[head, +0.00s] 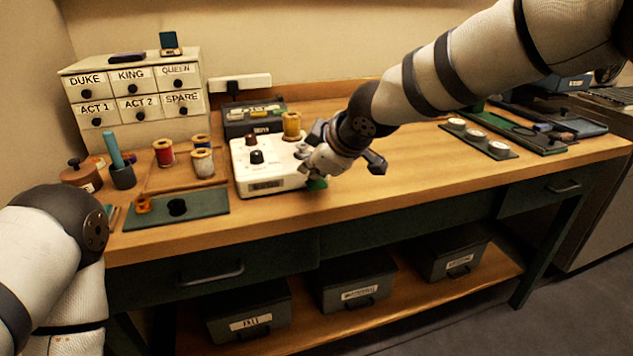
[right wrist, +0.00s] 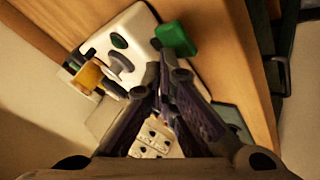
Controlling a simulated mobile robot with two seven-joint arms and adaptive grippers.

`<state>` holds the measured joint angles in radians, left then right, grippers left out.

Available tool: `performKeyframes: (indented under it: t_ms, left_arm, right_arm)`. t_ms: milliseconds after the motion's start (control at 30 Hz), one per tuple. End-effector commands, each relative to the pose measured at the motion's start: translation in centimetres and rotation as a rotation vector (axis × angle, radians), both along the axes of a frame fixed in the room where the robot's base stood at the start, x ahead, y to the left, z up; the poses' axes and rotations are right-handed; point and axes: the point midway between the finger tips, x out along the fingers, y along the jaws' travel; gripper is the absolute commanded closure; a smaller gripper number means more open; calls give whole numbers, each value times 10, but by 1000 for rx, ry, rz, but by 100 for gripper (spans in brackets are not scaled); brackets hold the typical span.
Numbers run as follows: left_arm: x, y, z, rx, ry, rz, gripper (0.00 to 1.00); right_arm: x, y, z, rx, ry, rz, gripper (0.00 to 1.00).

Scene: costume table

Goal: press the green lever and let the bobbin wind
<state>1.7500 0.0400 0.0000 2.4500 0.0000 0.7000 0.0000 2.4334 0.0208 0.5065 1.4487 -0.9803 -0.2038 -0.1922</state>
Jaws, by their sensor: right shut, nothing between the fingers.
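The white winder machine (head: 262,180) stands on the table, with two dark knobs on top and a yellow thread spool (head: 291,125) at its back. Its green lever (head: 317,184) shows at the front right corner, partly hidden by my right gripper (head: 312,165). In the right wrist view the green lever (right wrist: 176,40) lies just beyond the shut, empty fingertips of that gripper (right wrist: 168,72); I cannot tell whether they touch. A grey, round-topped piece, perhaps the bobbin (right wrist: 120,62), sits on the machine near the yellow spool (right wrist: 90,76). My left gripper is out of view.
A labelled drawer cabinet (head: 135,90) stands at the back left. Thread spools (head: 203,163), a green mat (head: 205,206) and a dark cup (head: 123,177) are left of the machine. A dark box (head: 252,120) is behind it. The tabletop to the right front is clear.

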Motion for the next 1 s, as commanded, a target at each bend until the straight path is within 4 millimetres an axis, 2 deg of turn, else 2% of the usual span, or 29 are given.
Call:
performKeyframes:
  t_ms: [1000]
  left_arm:
    - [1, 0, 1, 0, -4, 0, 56]
  right_arm:
    - [0, 0, -13, -1, 2, 0, 100]
